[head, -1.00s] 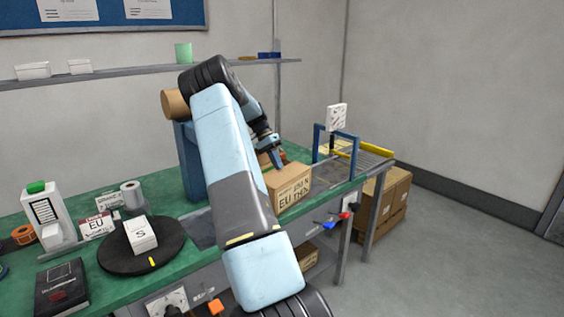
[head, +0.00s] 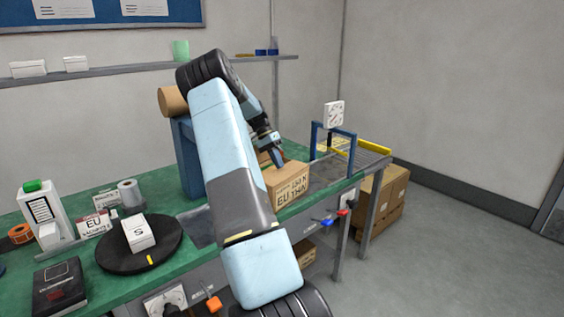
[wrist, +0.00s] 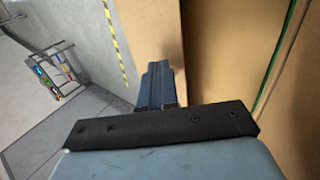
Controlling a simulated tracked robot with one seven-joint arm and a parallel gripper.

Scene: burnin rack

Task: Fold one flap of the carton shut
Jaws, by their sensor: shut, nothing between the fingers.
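The brown carton (head: 287,185) with black print stands on the green bench, right of my arm. Its far left part is hidden behind my arm. My gripper (head: 279,164) is shut and empty, pointing down at the carton's top. I cannot tell whether it touches the carton. In the wrist view the closed fingers (wrist: 158,82) are beside a brown cardboard panel (wrist: 215,55), with a narrow gap or edge to its right. Which flap this is, and its exact angle, I cannot tell.
A blue frame (head: 333,140) with a white sign stands right of the carton, by a roller section. A black turntable (head: 108,259) bears a small white box (head: 139,233) at left. Brown cartons (head: 385,200) sit on the floor at right.

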